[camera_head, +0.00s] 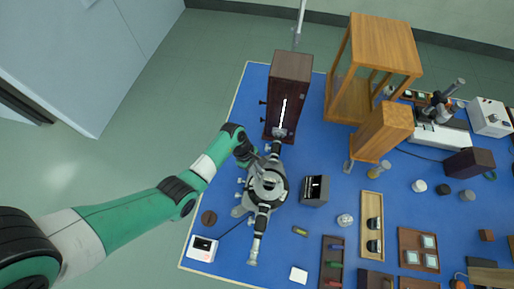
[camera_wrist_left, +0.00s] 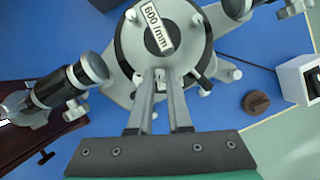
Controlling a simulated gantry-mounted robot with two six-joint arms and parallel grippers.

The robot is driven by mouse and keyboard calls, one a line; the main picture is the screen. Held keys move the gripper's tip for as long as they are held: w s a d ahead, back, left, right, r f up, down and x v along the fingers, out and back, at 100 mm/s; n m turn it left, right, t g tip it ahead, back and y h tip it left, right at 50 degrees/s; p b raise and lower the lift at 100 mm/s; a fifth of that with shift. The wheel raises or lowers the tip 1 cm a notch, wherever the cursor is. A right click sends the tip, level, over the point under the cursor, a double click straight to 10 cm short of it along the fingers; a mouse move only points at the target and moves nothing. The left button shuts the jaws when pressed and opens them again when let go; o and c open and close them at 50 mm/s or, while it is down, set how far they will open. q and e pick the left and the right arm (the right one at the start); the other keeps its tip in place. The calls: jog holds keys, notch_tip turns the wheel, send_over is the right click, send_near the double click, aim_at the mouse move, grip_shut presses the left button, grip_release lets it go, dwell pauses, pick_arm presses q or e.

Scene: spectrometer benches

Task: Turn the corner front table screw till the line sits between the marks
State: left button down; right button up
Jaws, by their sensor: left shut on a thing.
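The spectrometer (camera_head: 266,187) stands on the blue bench with its round table in the middle. In the left wrist view the round table (camera_wrist_left: 126,48) carries a grating labelled 600 /mm (camera_wrist_left: 155,26). My left gripper (camera_head: 262,160) reaches the table's edge from the upper left; in the wrist view its fingers (camera_wrist_left: 162,78) are shut on a small pale table screw, mostly hidden between the tips. Other pale knobs (camera_wrist_left: 198,20) show around the table. My right gripper is out of view.
A dark lamp housing (camera_head: 290,80) with a bright slit stands behind the spectrometer. Wooden stands (camera_head: 383,130) and trays crowd the right side. Open floor lies left.

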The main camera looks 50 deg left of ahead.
pick_arm(q)
jog(key=m+b, duration=0.1)
jog(key=m+g+b, duration=0.1)
jog(key=m, duration=0.2)
jog(key=shift+w+f+m+g+b, duration=0.15)
jog(key=shift+w+m+g+b, duration=0.15)
jog(key=shift+g+b, duration=0.1)
jog(key=shift+w+m+g+b, duration=0.1)
jog(key=shift+m+g+b, duration=0.6)
jog(key=shift+m+b, duration=0.95)
jog(key=shift+m+p, duration=0.3)
jog(key=shift+m, duration=0.15)
jog(key=c, duration=1.1)
grip_release()
jog(key=shift+c, duration=0.2)
jog(key=shift+r, duration=0.2)
jog(key=p+v, duration=0.2)
jog(key=v, duration=0.9)
jog(key=shift+w+r+p, duration=0.15)
jog(key=shift+r+p, duration=0.15)
